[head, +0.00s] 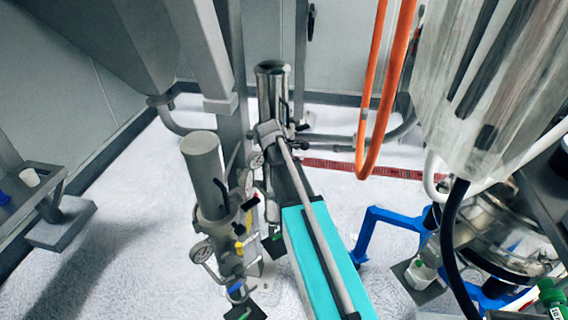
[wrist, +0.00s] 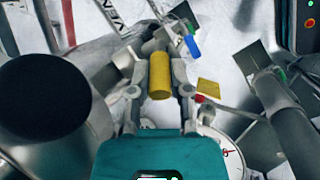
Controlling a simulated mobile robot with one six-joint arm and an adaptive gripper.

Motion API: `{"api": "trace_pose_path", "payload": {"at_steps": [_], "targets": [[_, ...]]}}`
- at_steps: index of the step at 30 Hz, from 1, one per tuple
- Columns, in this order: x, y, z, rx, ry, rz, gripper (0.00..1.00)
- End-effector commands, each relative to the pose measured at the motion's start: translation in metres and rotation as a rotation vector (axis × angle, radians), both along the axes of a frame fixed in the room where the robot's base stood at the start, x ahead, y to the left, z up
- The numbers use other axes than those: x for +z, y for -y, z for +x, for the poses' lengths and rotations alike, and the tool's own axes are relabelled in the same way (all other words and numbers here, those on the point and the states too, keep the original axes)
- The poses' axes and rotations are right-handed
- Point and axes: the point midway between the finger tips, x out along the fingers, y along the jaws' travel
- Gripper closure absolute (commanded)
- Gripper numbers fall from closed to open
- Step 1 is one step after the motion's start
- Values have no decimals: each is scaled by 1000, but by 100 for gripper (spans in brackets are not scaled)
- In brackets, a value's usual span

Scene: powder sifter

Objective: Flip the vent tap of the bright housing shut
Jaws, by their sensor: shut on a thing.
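The bright housing (head: 272,85) is a shiny upright cylinder behind the duller grey housing (head: 203,170) in the head view. My arm crosses in front of its lower part and hides its taps there. In the wrist view my gripper (wrist: 160,76) is shut on a yellow cylindrical tap handle (wrist: 160,84), with one finger on each side. A large shiny cylinder with a dark round top (wrist: 42,95) stands left of it, likely the bright housing. A blue handle (wrist: 193,46) lies just beyond. My gripper is hidden in the head view.
The dull housing carries a gauge (head: 201,251), a yellow handle (head: 239,246) and a blue handle (head: 237,288). Another gauge (wrist: 216,146) is close right of my gripper in the wrist view. Orange hoses (head: 398,65) hang right of the arm, near a blue frame (head: 375,220).

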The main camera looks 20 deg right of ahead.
Motion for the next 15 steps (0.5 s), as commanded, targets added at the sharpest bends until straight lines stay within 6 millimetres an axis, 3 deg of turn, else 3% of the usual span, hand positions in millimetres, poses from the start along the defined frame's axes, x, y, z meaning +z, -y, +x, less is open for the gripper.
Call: {"api": "trace_pose_path", "payload": {"at_steps": [7,8,9,13,15], "targets": [[-1,0,-1,0,-1,0,100],[-1,0,-1,0,-1,0,71],[-1,0,-1,-1,-1,-1,64],[-1,0,0,-1,-1,-1,41],[-1,0,0,-1,-1,-1,41]]}}
